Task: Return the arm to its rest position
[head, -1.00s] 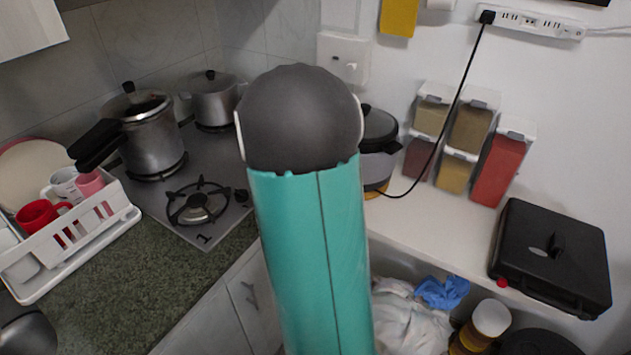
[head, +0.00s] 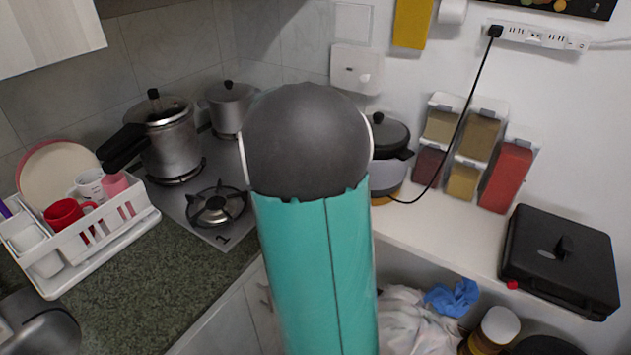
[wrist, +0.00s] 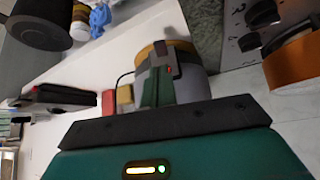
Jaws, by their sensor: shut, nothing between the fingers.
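My arm stands upright in the middle of the head view, its dark rounded joint and teal link facing me; it hides part of the counter. My gripper does not show in the head view, hidden behind the arm or out of frame. In the wrist view, my gripper (wrist: 165,122) is a dark bar across the bottom, shut, with nothing held. Beyond it in the wrist view is the rice cooker (wrist: 190,75), upside down in the picture.
A black case (head: 560,262) lies on the white counter (head: 430,225) at right. The stove (head: 180,203) with a pressure cooker (head: 170,145) and a pot (head: 230,108) is left of my arm. A white dish rack (head: 100,240) stands at far left. A black cord hangs from the power strip (head: 540,37).

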